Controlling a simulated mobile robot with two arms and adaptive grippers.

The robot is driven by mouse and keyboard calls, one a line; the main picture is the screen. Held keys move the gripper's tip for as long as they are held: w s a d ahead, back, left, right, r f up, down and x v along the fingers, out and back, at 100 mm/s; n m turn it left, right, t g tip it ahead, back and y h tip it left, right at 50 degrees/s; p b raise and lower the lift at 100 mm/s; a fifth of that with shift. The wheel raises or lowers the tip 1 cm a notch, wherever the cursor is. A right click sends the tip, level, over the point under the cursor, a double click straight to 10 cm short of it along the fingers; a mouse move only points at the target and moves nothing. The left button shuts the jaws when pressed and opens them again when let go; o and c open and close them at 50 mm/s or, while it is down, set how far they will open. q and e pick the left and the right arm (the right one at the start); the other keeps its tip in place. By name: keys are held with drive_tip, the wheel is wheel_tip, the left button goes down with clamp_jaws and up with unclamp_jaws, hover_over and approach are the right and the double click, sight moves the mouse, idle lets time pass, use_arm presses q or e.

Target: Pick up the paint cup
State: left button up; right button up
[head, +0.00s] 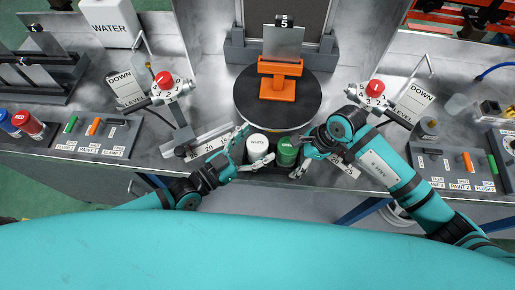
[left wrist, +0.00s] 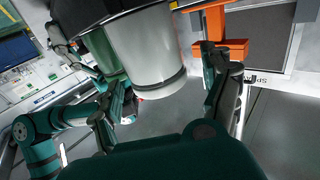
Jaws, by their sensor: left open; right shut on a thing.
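A white paint cup (head: 258,146) and a green paint cup (head: 287,153) stand side by side in a dark holder at the front edge of the bench. My left gripper (head: 254,149) is open, with its fingers on either side of the white cup. In the left wrist view the white cup (left wrist: 148,55) shows large between and beyond the open fingers (left wrist: 170,95), and the green cup (left wrist: 103,55) is just left of it. My right gripper (head: 299,154) is at the right side of the green cup and shut on it; its finger contact is partly hidden.
Behind the cups is a round black turntable (head: 245,98) with an orange stand (head: 279,78). Red-knobbed levers (head: 165,80) (head: 375,88) stand on both sides. Switch panels (head: 95,137) (head: 455,170) lie at left and right. Red and blue cups (head: 28,122) are at far left.

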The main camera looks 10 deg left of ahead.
use_arm(q)
drive_tip(key=shift+w+d, duration=0.4)
drive_tip(key=shift+s, duration=0.1)
drive_tip(key=shift+c, duration=1.2)
drive_tip(key=c, duration=1.3)
wheel_tip(320, 180, up, 10)
drive_tip(key=shift+r, duration=0.1)
clamp_jaws()
use_arm(e)
drive_tip(key=o, duration=1.2)
drive_tip(key=shift+r, duration=0.15)
